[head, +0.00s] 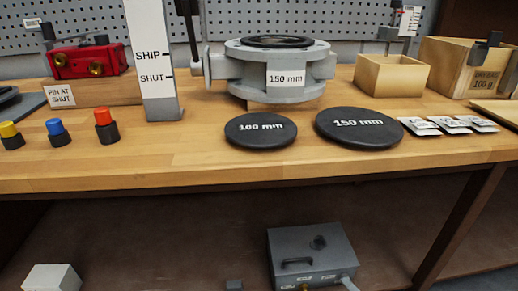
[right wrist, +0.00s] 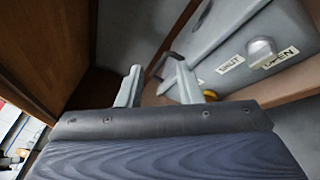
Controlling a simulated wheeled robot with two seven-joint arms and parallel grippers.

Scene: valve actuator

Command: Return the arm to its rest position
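My right gripper (right wrist: 156,76) shows in the right wrist view. Its two pale fingers stand apart with nothing seen between them. Beyond the fingers is a grey box with a handle, a knob and labels reading SHUT and OPEN (right wrist: 232,62). A grey box with a handle and knob (head: 312,258) also shows in the head view, low under the bench. I cannot tell whether the fingers touch the box. I cannot make out either gripper clearly in the head view, and my left gripper is out of sight.
The wooden bench (head: 200,165) holds a grey valve body (head: 275,70), 100 mm (head: 260,130) and 150 mm (head: 358,128) black discs, a red actuator (head: 88,62) and wooden boxes (head: 390,75). The bench's front edge overhangs the lower space. A pale block (head: 52,277) sits low at left.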

